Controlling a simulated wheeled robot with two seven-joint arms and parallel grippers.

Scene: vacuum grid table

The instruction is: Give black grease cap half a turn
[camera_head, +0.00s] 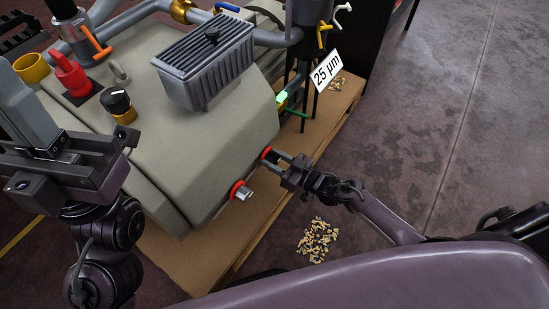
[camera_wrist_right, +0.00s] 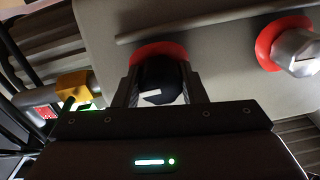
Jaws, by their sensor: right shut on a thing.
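The black grease cap (camera_wrist_right: 160,83) sits in a red ring (camera_wrist_right: 157,52) on the side of the beige machine housing and carries a small white mark. My right gripper (camera_wrist_right: 164,92) is shut on the cap, one finger on each side of it. In the head view my right gripper (camera_head: 274,158) reaches in from the right to the red ring (camera_head: 265,152); its fingers hide most of the cap there. My left gripper (camera_head: 62,165) is over the left end of the housing, away from the cap; its fingertips are not clear.
A silver hex plug (camera_head: 243,193) in a second red ring is close by; it also shows in the wrist view (camera_wrist_right: 298,50). A black knob (camera_head: 117,101), red fitting (camera_head: 70,74) and finned grey box (camera_head: 205,60) stand on the housing. Debris (camera_head: 317,240) lies on the floor.

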